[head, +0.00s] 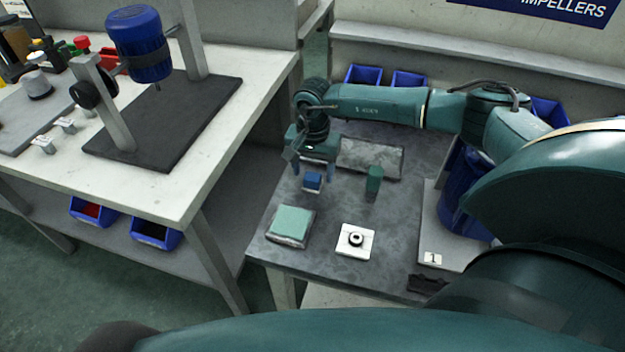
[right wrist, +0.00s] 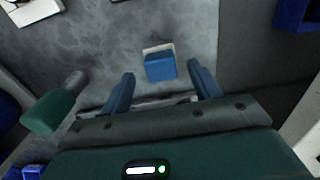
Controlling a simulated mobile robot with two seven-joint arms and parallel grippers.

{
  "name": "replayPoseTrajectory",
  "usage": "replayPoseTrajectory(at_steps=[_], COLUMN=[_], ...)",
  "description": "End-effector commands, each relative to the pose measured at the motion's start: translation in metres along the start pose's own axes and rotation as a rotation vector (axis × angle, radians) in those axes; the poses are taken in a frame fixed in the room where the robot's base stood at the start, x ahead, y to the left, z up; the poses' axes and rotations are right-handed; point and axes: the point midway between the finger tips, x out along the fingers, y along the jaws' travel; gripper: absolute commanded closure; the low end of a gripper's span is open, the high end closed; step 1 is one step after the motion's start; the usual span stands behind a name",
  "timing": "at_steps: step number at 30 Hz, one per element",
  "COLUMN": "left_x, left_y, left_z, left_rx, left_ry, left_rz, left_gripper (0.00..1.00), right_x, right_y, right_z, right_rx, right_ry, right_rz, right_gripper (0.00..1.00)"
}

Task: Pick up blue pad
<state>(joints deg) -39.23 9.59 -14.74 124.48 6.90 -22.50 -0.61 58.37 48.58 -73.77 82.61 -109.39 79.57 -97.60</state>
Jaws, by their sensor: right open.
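The blue pad (head: 312,181) is a small blue block on the dark grey table, near its left side. In the right wrist view the blue pad (right wrist: 160,67) has a pale strip along its far edge. My right gripper (head: 314,172) is open, its fingers on either side of the pad in the head view. In the right wrist view the pad lies just beyond and between the fingertips (right wrist: 162,76), with gaps on both sides. I cannot tell the exact height of the fingers above the table. My left gripper is not in view.
A green block (head: 374,180) stands right of the blue pad. A grey tray (head: 370,157) lies behind. A pale green pad (head: 292,222) and a white plate with a black ring (head: 356,241) lie in front. The left bench (head: 220,130) carries a blue motor (head: 140,42).

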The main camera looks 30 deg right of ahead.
Motion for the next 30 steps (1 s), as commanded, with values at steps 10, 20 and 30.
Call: replayPoseTrajectory(at_steps=[10, 20, 30], left_x=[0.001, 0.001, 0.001], left_y=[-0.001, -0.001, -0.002], left_z=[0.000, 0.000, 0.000], left_rx=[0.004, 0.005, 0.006], left_ry=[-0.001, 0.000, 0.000], left_rz=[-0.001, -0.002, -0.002], left_gripper=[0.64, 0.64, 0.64], right_x=[0.019, 0.019, 0.019], right_y=[-0.001, -0.001, -0.001], right_z=[0.001, 0.000, 0.000], right_rx=[-0.001, 0.000, 0.000], right_ry=[0.000, 0.000, 0.000], right_rz=[-0.002, -0.002, -0.002], right_gripper=[0.38, 0.59, 0.86])
